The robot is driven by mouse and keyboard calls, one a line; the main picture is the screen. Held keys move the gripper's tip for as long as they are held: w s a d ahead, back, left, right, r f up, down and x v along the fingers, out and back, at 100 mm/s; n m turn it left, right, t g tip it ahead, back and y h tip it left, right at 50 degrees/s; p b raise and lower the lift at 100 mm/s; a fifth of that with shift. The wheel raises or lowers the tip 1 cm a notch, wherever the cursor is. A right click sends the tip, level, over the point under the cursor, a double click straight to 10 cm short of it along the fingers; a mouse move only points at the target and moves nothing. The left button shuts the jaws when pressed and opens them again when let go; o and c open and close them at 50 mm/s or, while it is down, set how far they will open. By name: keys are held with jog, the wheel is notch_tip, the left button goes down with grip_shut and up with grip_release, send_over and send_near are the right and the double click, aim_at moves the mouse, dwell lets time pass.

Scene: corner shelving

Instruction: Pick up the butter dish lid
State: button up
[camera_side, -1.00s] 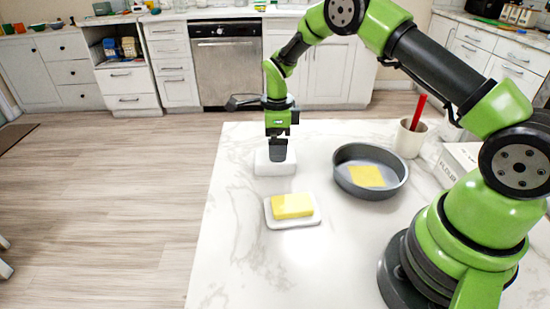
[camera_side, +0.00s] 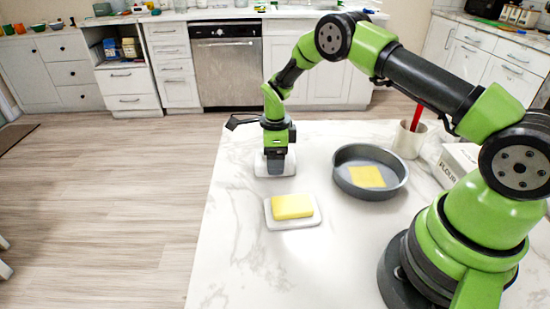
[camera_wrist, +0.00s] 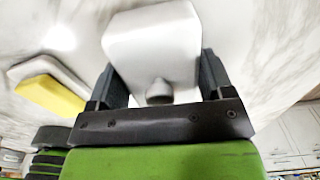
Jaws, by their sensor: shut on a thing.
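The white butter dish lid (camera_side: 263,168) rests on the marble table at its far left part. In the wrist view the lid (camera_wrist: 150,42) has a small round knob (camera_wrist: 159,91) between the dark fingers. My gripper (camera_side: 275,166) points down onto the lid from above and is shut on it; in the wrist view my gripper (camera_wrist: 160,80) has one finger on each side of the knob. The finger contact itself is partly hidden. The butter dish base (camera_side: 310,221) holds a yellow block of butter (camera_side: 292,206) in front of the lid.
A grey round pan (camera_side: 345,184) with a yellow square (camera_side: 367,176) in it stands to the right. Behind it are a white cup (camera_side: 408,140) with a red-handled tool (camera_side: 418,112) and a flour box (camera_side: 458,160). The table's left edge is close to the lid.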

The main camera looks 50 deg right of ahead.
jog(key=shift+r, duration=0.15)
jog(key=r, duration=0.9)
jog(key=shift+s+a+r, duration=0.15)
jog(key=shift+a, duration=0.05)
jog(key=n, duration=0.1)
send_near(292, 204)
jog(key=shift+w+d+f, duration=0.15)
jog(key=shift+w+f, duration=0.2)
jog(key=shift+w, duration=0.05)
jog(key=shift+s, duration=0.4)
jog(key=shift+f, duration=0.1)
jog(key=shift+f, duration=3.45)
